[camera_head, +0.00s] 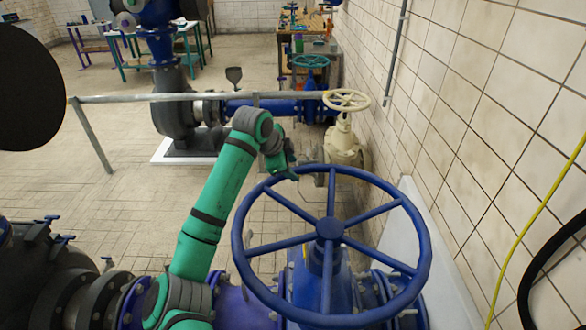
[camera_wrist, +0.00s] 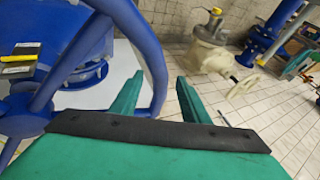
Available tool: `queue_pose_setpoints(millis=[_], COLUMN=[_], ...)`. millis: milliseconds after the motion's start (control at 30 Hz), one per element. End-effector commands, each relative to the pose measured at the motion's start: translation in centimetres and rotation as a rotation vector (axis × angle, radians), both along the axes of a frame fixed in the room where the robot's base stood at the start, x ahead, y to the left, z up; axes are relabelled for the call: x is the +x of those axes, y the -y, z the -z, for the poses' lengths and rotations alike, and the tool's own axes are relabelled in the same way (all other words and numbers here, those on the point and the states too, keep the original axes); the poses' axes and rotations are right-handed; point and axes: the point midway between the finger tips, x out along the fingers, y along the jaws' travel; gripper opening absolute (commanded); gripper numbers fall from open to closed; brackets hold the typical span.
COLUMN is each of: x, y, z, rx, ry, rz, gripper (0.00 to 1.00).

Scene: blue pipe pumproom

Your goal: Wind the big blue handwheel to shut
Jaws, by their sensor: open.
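The big blue handwheel (camera_head: 330,229) fills the lower right of the head view, with several spokes running from its hub to a round rim. My green gripper (camera_head: 293,172) is at the far-left part of the rim. In the wrist view the wheel (camera_wrist: 95,40) fills the upper left. The two fingers of my gripper (camera_wrist: 160,78) are open there, and a stretch of the rim shows between them. I cannot tell whether either finger touches the rim. The wheel's hub is partly out of the wrist view.
A smaller cream handwheel (camera_head: 346,100) on a cream valve (camera_head: 343,145) stands beyond the blue wheel. The tiled wall (camera_head: 480,120) runs close on the right. A grey rail (camera_head: 160,97) crosses behind my arm. Open tiled floor (camera_head: 60,165) lies to the left.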

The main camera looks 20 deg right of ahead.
Motion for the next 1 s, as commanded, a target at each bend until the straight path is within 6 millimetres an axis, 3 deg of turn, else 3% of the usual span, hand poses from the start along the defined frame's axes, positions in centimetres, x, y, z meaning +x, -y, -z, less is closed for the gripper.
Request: queue_pose_setpoints(millis=[200,467,500,667,867,1000], x=[0.5,0.5,0.5,0.6,0.7,0.6], y=[0.7,0.7,0.7,0.7,0.8,2.0], z=[1.3,1.4,1.4,1.3,1.1,1.0], rx=[0.000,0.000,0.000,-0.001,-0.002,-0.002], ry=[-0.001,0.000,0.000,0.003,0.006,0.009], rz=[0.000,0.000,0.000,-0.001,0.000,0.025], gripper=[0.42,0.42,0.39,0.01,0.00,0.00])
